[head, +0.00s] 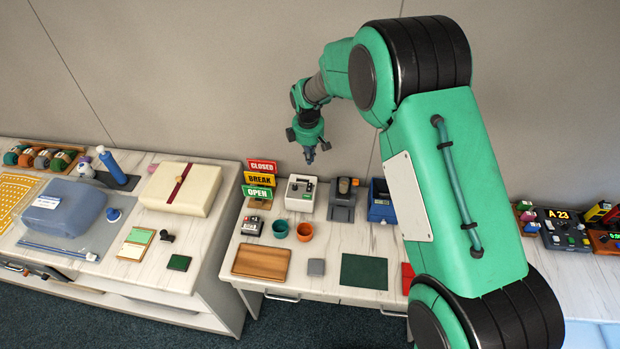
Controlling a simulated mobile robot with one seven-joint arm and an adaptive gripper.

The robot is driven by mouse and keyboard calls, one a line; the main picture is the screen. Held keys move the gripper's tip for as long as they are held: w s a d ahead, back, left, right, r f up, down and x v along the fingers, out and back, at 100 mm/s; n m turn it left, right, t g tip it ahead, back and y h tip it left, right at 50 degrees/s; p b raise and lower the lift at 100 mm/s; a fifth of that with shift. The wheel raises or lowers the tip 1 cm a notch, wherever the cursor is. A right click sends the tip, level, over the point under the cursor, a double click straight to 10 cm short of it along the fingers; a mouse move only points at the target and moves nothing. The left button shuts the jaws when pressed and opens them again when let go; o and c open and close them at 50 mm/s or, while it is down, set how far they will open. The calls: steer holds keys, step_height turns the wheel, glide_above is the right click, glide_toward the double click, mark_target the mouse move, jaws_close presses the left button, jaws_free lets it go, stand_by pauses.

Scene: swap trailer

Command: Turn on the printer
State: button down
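My gripper (310,156) hangs in the air near the back wall, pointing down, above the back of the middle table. It touches nothing that I can see; its fingers are too small to tell open from shut. No device is clearly marked as the printer. A white boxy device (300,194) with dark parts on top stands below the gripper at the table's back. To its right are a dark grey device (342,202) with an orange-brown part and a blue box-shaped device (380,203). A small grey device (252,226) stands at the left. No power switch can be made out.
A CLOSED/BREAK/OPEN sign stack (259,180) stands left of the white device. Two cups (304,231), a wooden tray (261,262) and a green mat (364,271) lie in front. A cream box (181,188) is on the left counter. My arm hides the table's right part.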

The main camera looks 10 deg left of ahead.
mark_target(310, 183)
steer(key=shift+w+f, duration=0.1)
stand_by(0.4)
steer(key=f, duration=0.4)
steer(key=w+f, duration=0.1)
steer(key=f, duration=0.4)
steer(key=w+f+b, duration=0.1)
steer(key=f, duration=0.3)
steer(key=shift+f, duration=0.3)
steer(key=shift+f, duration=0.1)
steer(key=shift+w+f+g+p, duration=0.15)
steer(key=shift+f+g+p, duration=0.2)
steer(key=shift+g, duration=0.15)
steer(key=shift+s+r, duration=0.1)
steer(key=shift+s, duration=0.1)
steer(key=shift+s+r, duration=0.25)
steer(key=shift+s, duration=0.35)
steer(key=shift+r, duration=0.1)
